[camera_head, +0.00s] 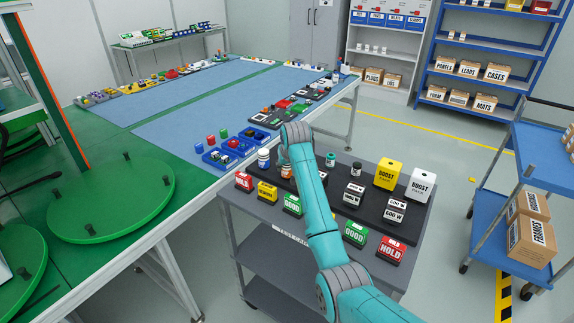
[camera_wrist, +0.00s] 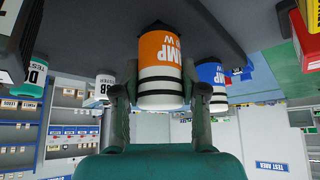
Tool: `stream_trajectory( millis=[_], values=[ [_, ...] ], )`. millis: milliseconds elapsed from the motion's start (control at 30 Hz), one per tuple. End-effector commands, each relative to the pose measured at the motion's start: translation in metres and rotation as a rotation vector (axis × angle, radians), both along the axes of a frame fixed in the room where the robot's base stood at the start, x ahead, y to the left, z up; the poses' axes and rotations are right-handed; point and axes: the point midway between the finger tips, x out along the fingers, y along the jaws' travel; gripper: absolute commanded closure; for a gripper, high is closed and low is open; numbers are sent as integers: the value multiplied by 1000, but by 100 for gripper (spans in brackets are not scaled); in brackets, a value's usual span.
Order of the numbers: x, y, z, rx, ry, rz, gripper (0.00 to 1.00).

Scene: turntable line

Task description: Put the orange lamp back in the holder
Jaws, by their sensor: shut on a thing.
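The orange lamp (camera_wrist: 160,52) has an orange upper part with a "LAMP" label and black and white bands. It fills the middle of the wrist view, which is upside down. My gripper (camera_wrist: 160,88) is shut on it, one finger on each side. Whether the lamp touches the dark surface behind it, I cannot tell. In the camera_head view my gripper (camera_head: 284,160) is over the left part of the grey cart, mostly hidden by my arm. An orange spot below it looks like the lamp. I cannot pick out the holder for certain.
The cart's dark board (camera_head: 375,211) carries a yellow box (camera_head: 388,174), a white box (camera_head: 421,185) and small labelled blocks. A blue-labelled lamp (camera_wrist: 210,72) stands close beside the held one.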

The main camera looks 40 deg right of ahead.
Motion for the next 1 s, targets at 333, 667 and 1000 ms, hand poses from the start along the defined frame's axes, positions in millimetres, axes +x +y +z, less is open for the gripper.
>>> stream_trajectory(
  millis=[333, 667, 1000],
  values=[
    [0, 0, 0, 0, 0, 0, 29],
    [-10, 5, 17, 0, -1, 0, 29],
    [-42, 20, 73, -1, -3, 0, 29]
  ],
)
